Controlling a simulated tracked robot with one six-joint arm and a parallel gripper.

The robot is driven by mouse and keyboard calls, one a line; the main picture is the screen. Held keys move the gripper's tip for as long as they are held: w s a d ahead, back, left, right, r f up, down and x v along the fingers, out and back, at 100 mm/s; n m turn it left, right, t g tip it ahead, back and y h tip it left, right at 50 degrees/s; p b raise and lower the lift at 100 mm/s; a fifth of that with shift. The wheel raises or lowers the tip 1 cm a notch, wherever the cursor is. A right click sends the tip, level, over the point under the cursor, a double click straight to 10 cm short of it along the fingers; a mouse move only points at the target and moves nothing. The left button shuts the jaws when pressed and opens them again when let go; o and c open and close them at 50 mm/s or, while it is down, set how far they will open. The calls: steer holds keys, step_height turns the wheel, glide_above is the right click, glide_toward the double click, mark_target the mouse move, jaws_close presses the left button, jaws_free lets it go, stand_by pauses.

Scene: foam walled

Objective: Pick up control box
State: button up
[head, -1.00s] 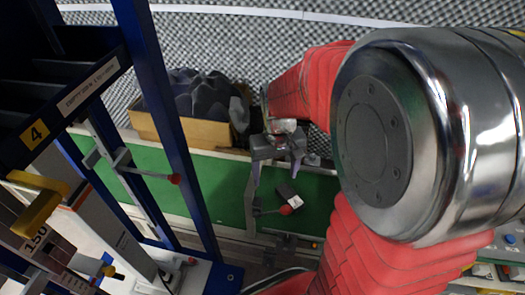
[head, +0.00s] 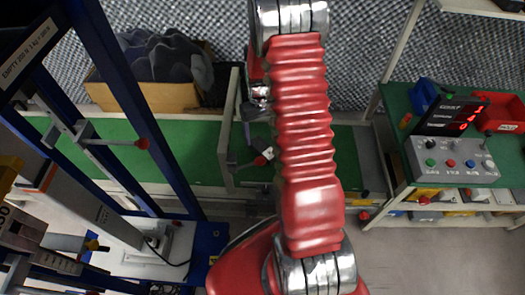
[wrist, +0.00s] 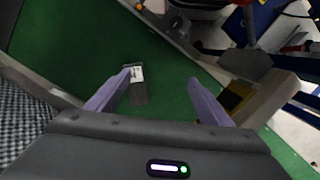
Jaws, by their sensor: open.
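A small dark box (wrist: 139,92) with a white label lies on the green bench top; I take it to be the control box. In the wrist view my gripper (wrist: 160,84) is open and empty, with its purple fingers spread. The box lies ahead of the fingers, closer to the left fingertip, and no contact shows. In the head view my red arm covers most of the gripper and the box cannot be made out clearly.
A red-knobbed clamp (head: 260,160) stands by the work spot. A cardboard box of dark foam (head: 165,70) sits at the back left. A blue rack post (head: 130,110) rises at left. A grey button panel (head: 450,158) and red bin (head: 499,112) stand on the right bench.

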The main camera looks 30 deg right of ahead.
steer(key=w+d+f+n+t, duration=0.1)
steer(key=w+d+f+n, duration=0.2)
steer(key=w+d+f, duration=0.4)
step_height(320, 180, down, 4)
steer(key=shift+w+r+h, duration=0.25)
steer(key=shift+w+h, duration=0.05)
steer(key=shift+w, duration=0.15)
steer(key=shift+d, duration=0.1)
glide_above(264, 148)
steer(key=shift+w+d+f, duration=0.1)
steer(key=shift+f, duration=2.05)
steer(key=shift+w+d+f, duration=0.1)
steer(key=shift+f, duration=2.05)
steer(key=shift+f, duration=0.15)
steer(key=shift+a+f, duration=0.2)
steer(key=shift+f, duration=2.3)
steer(key=shift+c, duration=0.3)
